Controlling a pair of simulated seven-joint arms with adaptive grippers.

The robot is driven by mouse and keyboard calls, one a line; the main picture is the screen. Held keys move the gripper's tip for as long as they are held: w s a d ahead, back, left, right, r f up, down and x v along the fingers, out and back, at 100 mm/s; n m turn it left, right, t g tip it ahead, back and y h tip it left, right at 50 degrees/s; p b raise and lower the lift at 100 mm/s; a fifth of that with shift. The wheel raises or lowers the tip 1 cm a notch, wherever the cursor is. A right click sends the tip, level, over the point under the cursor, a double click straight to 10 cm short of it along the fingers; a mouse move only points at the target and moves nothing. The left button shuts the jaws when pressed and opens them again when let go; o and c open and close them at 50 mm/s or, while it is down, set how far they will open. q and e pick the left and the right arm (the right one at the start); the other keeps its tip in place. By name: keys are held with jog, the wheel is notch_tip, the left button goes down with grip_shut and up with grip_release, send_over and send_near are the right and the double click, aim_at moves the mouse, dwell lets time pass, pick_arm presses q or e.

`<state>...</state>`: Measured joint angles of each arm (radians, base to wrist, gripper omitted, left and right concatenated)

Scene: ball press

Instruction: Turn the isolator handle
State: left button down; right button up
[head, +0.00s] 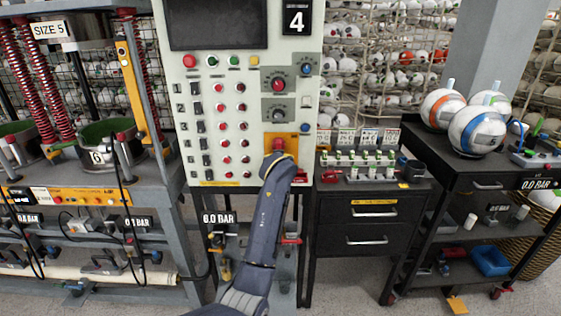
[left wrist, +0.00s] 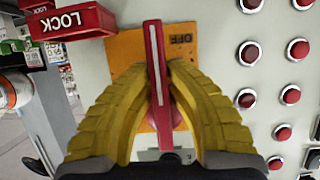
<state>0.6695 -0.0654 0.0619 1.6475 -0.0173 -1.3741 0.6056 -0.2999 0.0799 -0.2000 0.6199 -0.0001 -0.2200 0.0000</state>
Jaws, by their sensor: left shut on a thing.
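The isolator handle (left wrist: 156,50) is a red bar with a white stripe, standing in front of an orange plate (left wrist: 122,50) marked OFF in the left wrist view. My left gripper (left wrist: 161,78) has its yellow ribbed fingers shut on the handle, one finger on each side. In the head view my left gripper (head: 279,158) is at the lower right of the control panel (head: 220,100), against the orange plate (head: 295,143). There the gripper mostly hides the handle. My right gripper is not in view.
A red LOCK block (left wrist: 72,22) sits close to the handle's left in the wrist view. Red buttons (left wrist: 249,53) line the panel on the right. In the head view a press (head: 90,130) stands left, and a black drawer cabinet (head: 370,215) and ball cart (head: 485,165) stand right.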

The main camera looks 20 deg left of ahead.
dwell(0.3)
pick_arm(q)
jog(key=c, duration=1.4)
grip_release()
jog(key=shift+o, duration=0.2)
jog(key=v, duration=0.7)
jog(key=shift+s, duration=0.25)
